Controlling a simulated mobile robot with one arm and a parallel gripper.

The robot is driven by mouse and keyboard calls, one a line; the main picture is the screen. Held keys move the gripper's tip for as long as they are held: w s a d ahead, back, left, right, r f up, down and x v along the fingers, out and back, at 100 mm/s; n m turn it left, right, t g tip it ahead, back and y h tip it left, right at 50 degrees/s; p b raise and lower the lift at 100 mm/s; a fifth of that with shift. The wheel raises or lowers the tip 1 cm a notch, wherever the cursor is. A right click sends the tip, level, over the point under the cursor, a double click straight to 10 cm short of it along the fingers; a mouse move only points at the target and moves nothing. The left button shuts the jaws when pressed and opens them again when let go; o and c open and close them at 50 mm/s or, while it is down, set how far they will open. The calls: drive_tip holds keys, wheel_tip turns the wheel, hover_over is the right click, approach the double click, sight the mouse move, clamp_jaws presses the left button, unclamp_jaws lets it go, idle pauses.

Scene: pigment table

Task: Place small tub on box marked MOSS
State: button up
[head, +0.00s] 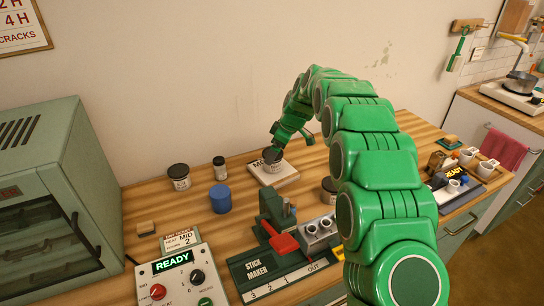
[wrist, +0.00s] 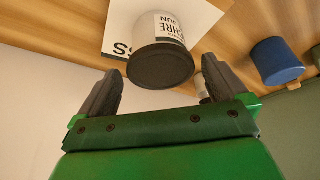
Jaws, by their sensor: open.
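The small tub (head: 272,155) has a dark lid and a white label, and appears to stand upright on the white box marked MOSS (head: 288,180). In the wrist view the tub (wrist: 166,28) shows its lid towards me, with part of its label readable. The box (wrist: 118,30) lies behind it there, with the letters "SS" showing. My gripper (head: 280,140) is at the tub in the head view. In the wrist view my gripper's (wrist: 160,85) fingers are spread to either side of the lid, with a gap at each side.
A dark-lidded tub (head: 179,178), a small jar (head: 220,169) and a blue tub (head: 220,198) stand left of the box. Another dark-lidded tub (head: 329,190) is right of it, partly behind my arm. The stick maker (head: 285,265) is in front. Bare wood lies around the box.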

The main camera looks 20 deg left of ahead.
drive_tip(key=v, duration=0.6)
drive_tip(key=shift+d+r, duration=0.1)
drive_tip(key=shift+r, duration=0.1)
drive_tip(key=shift+d+r, duration=0.3)
drive_tip(key=shift+r, duration=0.25)
drive_tip(key=s+d+r+m+h, duration=0.1)
drive_tip(key=s+d+r+m, duration=0.4)
drive_tip(key=s+d, duration=0.65)
drive_tip(key=s+d+r+m+h, duration=0.1)
drive_tip(key=s+d+r+m, duration=0.3)
drive_tip(key=s+d, duration=0.8)
drive_tip(key=s+d+f+m+g+h, duration=0.1)
drive_tip(key=s+d+m, duration=0.3)
drive_tip(key=s, duration=1)
drive_tip(key=s+d+f+m+h, duration=0.1)
drive_tip(key=s+d+m, duration=0.4)
drive_tip(key=s+d, duration=0.6)
drive_tip(key=s+f, duration=0.1)
drive_tip(key=s, duration=0.2)
drive_tip(key=shift+s+d+f+g, duration=0.2)
drive_tip(key=shift+s+f+g, duration=0.05)
drive_tip(key=shift+f+g, duration=0.15)
